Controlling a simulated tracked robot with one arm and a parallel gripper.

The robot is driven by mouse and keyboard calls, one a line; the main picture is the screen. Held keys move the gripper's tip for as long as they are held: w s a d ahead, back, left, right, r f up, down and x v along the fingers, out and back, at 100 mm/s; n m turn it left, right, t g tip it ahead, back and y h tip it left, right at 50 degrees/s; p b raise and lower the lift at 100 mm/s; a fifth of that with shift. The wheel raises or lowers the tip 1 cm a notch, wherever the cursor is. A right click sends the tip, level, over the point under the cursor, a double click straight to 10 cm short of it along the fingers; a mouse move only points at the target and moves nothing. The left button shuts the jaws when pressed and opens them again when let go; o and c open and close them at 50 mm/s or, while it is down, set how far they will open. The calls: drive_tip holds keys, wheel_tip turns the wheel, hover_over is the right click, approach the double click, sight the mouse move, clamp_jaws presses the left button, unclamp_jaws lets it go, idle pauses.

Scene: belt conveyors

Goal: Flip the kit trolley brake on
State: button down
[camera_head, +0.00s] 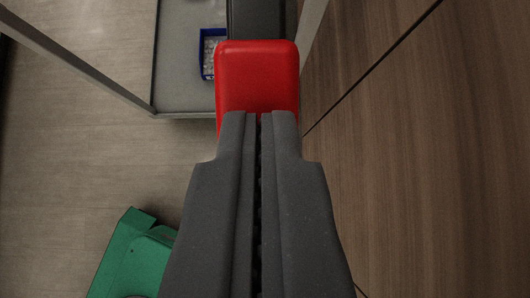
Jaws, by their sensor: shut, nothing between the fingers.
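A red block-shaped piece (257,75) with rounded edges, likely the brake's handle, sits at the top centre at the end of a dark bar (263,18). My gripper (259,116) is shut and empty. Its fingertips overlap the near edge of the red piece in the picture; I cannot tell whether they touch it. A grey trolley shelf (180,70) with metal frame rails lies beyond, at the upper left. The lower part of the red piece is hidden behind my fingers.
A blue bin (206,72) with small clear parts stands on the shelf, left of the red piece. A wood-grain surface (430,160) fills the right side. A green object (133,258) is at the lower left. Light floor (90,140) shows clear at the left.

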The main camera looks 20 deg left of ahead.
drive_tip(key=shift+s+a+f, duration=0.3)
drive_tip(key=shift+f, duration=0.35)
drive_tip(key=d+v, duration=0.1)
drive_tip(key=v, duration=1.2)
drive_tip(key=shift+s, duration=0.3)
drive_tip(key=shift+d, duration=0.15)
